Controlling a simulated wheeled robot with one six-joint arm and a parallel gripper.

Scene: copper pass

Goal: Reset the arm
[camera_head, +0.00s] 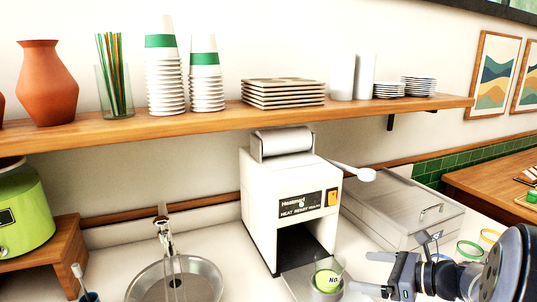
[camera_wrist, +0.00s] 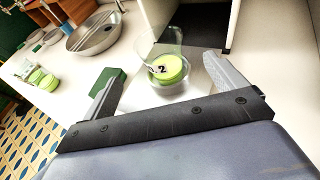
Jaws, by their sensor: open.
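My gripper (camera_head: 372,272) is at the lower right of the head view, to the right of a clear cup with a light green lid or content (camera_head: 327,280). A dark mark shows on the cup's green face.
A shelf (camera_head: 220,118) with stacked cups, plates and a vase runs above the counter. A round metal sink (camera_head: 200,280) lies left of the machine, and a lidded metal box (camera_head: 400,210) stands right. Green round items (camera_wrist: 42,78) lie at left in the wrist view.

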